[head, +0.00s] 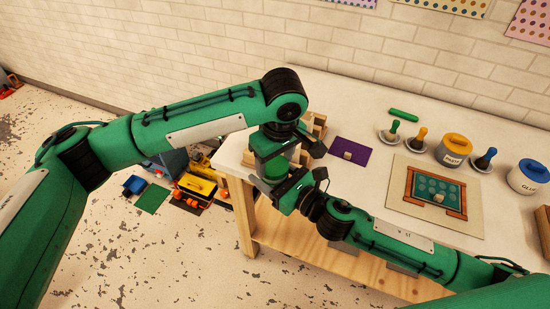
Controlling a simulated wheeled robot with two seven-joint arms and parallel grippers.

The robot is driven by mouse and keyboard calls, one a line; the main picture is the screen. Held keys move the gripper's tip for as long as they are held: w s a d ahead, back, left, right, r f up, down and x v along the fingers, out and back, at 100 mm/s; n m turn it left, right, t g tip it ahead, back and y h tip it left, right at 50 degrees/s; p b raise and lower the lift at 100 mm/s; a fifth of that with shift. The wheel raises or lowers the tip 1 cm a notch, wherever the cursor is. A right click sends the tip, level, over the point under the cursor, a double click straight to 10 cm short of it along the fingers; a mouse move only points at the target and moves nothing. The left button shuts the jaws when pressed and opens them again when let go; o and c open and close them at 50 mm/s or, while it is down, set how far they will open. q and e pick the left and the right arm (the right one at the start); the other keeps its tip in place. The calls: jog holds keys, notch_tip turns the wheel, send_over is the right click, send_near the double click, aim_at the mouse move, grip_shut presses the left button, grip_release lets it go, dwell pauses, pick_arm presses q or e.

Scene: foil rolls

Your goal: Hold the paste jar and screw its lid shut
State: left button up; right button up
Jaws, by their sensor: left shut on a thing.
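My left gripper (275,145) points down over the left end of the table and is shut on a small green thing, mostly hidden by the jaws. I cannot tell whether this is a jar or a lid. My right gripper (283,190) comes in from the lower right, just below the left one. Its fingers are close around or beside the same spot, and I cannot tell whether they grip.
The table (345,95) also holds a purple mat (351,151), a green roll (403,115), dishes with coloured-handled tools, a framed teal board (437,193) and a blue-lidded glue jar (530,178). A wooden holder (318,124) stands behind my grippers. Toys (195,187) lie on the floor.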

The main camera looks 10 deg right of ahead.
pick_arm(q)
jog(key=shift+f, duration=0.45)
pick_arm(e)
grip_shut()
pick_arm(q)
jog(key=m, duration=0.6)
jog(key=shift+a+m+h, duration=0.15)
jog(key=shift+m+h, duration=0.25)
jog(key=o, duration=0.9)
jog(key=shift+o, duration=0.2)
jog(key=shift+s+r, duration=0.1)
jog(key=shift+r, duration=2.15)
jog(key=shift+c, duration=0.3)
